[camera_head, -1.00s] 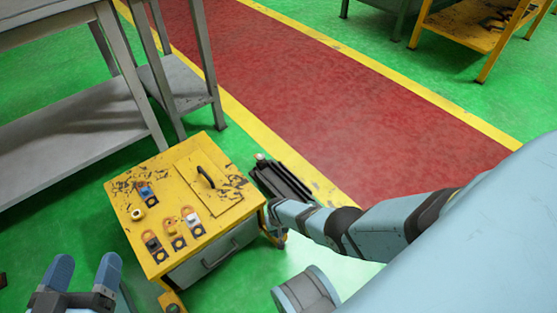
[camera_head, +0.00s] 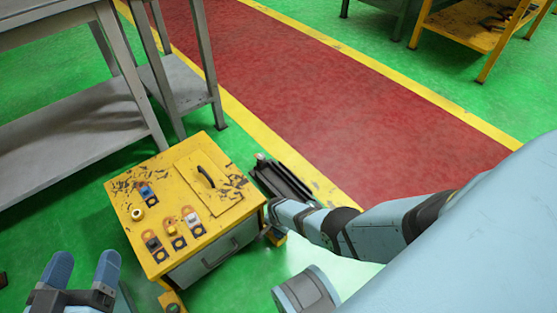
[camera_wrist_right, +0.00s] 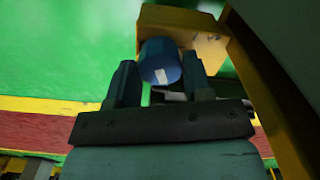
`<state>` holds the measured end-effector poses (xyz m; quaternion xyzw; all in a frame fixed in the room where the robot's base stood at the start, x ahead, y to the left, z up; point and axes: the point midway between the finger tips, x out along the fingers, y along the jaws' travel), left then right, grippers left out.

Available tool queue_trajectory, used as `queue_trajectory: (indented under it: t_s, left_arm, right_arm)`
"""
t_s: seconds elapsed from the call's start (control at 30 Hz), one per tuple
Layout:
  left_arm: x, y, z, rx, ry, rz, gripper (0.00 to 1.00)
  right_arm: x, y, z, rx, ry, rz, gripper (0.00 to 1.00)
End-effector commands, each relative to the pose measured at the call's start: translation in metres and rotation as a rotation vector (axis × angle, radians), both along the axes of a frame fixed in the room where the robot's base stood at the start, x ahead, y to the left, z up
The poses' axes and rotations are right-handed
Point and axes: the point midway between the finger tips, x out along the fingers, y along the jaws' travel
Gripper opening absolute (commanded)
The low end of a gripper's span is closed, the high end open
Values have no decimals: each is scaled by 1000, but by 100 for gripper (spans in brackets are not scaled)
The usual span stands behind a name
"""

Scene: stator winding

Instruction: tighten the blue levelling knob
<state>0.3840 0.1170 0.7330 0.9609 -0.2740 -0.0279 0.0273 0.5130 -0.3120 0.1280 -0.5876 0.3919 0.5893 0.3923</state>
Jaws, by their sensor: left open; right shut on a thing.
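The blue levelling knob (camera_wrist_right: 162,66) shows in the right wrist view, with a small white mark on its face, in front of a yellow bracket (camera_wrist_right: 190,28). My right gripper (camera_wrist_right: 158,62) is shut on it, one finger on each side. In the head view, my right arm reaches down to the right side of the yellow cabinet (camera_head: 165,225); the knob and fingertips cannot be made out there. My left gripper (camera_head: 82,272) is open and empty at the lower left, apart from the cabinet.
The cabinet top carries a black handle (camera_head: 206,177) and several small switches and knobs. A dark rail-like object (camera_head: 282,180) lies on the floor beside it. A grey table (camera_head: 85,120) stands at the left. The red walkway (camera_head: 330,100) behind is clear.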

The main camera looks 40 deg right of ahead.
Motion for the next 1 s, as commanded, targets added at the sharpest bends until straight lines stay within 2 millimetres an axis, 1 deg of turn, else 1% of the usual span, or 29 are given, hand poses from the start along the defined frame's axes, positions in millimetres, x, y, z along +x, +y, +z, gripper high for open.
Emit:
queue_trajectory:
  t_s: [0.3, 0.73, 0.77, 0.8, 0.87, 1.0]
  left_arm:
    - [-2, 0, -2, 1, 7, 0, 72]
    - [-4, 0, -4, 0, 14, 0, 72]
    - [-3, 0, -4, 0, 13, 0, 72]
    - [-3, 0, -3, 0, 12, 0, 72]
    - [-3, 0, -2, 0, 9, 0, 72]
    - [-1, 0, -1, -1, 3, 0, 72]
  right_arm:
    - [1, -1, 1, -1, 0, -85, 22]
    - [1, -2, 1, -2, 0, -93, 22]
    - [1, -2, 1, -2, 0, -93, 48]
    - [1, -2, 1, -2, 0, -93, 58]
    - [1, -2, 1, -2, 0, -93, 71]
    - [0, -1, 1, -1, 0, -92, 71]
